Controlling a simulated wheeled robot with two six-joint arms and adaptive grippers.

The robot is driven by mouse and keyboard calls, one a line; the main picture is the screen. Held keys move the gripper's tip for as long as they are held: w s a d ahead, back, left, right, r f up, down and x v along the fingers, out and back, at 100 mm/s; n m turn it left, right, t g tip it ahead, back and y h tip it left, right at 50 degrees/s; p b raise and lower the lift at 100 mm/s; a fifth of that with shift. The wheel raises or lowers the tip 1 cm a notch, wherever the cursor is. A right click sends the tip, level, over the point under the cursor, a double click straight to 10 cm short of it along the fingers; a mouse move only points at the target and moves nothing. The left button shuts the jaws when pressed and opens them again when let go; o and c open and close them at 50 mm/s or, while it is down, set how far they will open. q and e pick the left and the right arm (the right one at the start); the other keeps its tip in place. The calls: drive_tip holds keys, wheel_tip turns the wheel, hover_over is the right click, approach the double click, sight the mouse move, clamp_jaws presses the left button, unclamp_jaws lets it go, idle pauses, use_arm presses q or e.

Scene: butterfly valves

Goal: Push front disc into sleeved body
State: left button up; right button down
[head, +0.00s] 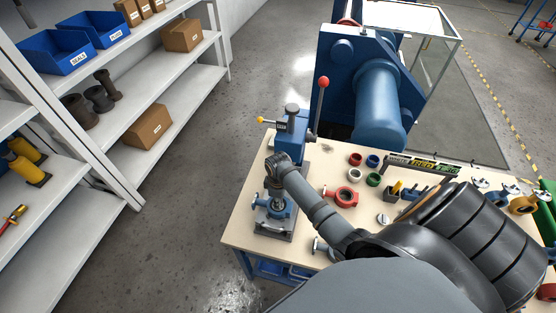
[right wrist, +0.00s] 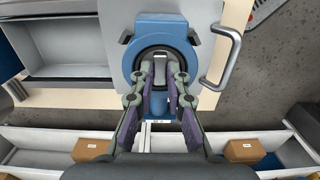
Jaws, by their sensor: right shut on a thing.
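A blue valve body (head: 274,212) stands on the grey base of the small blue press on the workbench. In the right wrist view its blue ring (right wrist: 133,62) surrounds a dark sleeve (right wrist: 160,52). My right gripper (head: 276,194) points down over this body. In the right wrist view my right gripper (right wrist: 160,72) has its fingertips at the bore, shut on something. The held piece is mostly hidden between the fingers; it appears to be the disc, but its depth in the sleeve is unclear. My left gripper is not in view.
The blue press (head: 291,135) with its red-knobbed lever stands just behind the body. A red valve body (head: 345,196) and several coloured rings lie to the right on the bench (head: 315,180). Grey shelves (head: 170,90) stand at left, across open floor.

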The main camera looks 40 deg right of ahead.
drive_tip(key=shift+r, duration=0.1)
idle(0.3)
drive_tip(key=c, duration=1.3)
unclamp_jaws()
drive_tip(key=shift+o, duration=0.2)
drive_tip(key=shift+r, duration=3.5)
drive_tip(key=shift+f, duration=0.1)
